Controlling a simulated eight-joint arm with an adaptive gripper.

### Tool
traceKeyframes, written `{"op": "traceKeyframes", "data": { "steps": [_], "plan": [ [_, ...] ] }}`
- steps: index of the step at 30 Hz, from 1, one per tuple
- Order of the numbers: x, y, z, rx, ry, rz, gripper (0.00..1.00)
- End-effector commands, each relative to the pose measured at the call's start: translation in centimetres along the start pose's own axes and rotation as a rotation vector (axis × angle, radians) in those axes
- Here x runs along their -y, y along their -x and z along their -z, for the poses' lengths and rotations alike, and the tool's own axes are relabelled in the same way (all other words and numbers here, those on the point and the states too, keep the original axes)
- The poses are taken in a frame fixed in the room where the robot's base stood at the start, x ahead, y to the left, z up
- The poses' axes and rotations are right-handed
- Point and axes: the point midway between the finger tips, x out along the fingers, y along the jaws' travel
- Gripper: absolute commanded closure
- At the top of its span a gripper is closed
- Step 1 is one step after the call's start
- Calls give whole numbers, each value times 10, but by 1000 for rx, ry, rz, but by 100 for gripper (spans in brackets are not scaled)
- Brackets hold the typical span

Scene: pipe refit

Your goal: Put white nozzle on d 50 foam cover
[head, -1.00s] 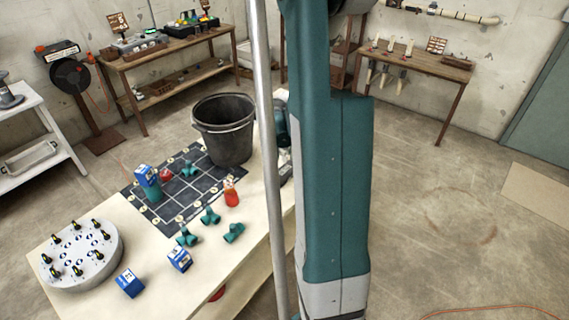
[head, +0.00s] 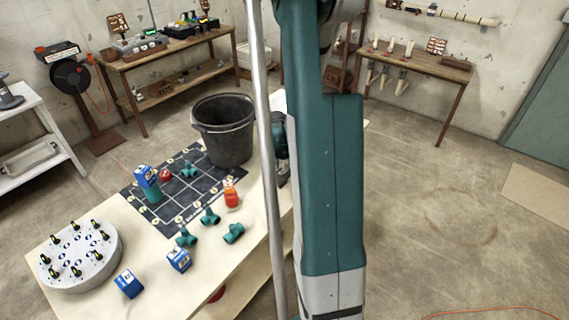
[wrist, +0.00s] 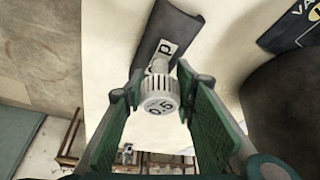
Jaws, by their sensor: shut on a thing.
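The white nozzle (wrist: 159,95) has a ribbed round cap marked 0.5 and shows in the wrist view. My gripper (wrist: 158,98) is shut on it, with a green finger on each side. A dark grey foam cover (wrist: 167,28) lies on the pale table just beyond the nozzle in that view. It has a white label with a "d"; the rest of the label is partly hidden by the nozzle. I cannot tell whether nozzle and cover touch. In the head view my arm hides the nozzle and the cover.
A black bucket (head: 225,130) stands on the table (head: 205,270) near my arm, beside a dark grid mat (head: 190,202).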

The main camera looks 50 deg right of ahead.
Motion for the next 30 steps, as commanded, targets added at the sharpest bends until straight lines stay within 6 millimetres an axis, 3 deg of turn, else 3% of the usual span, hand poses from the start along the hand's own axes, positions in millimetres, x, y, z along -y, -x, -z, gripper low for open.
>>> {"op": "traceKeyframes", "data": {
  "steps": [14,15,18,30],
  "plan": [
    [0,-5,-2,0,0,0,82],
    [0,-4,-2,0,0,0,67],
    [0,-4,-2,0,0,0,57],
    [0,-2,-1,0,0,0,57]
  ]
}}
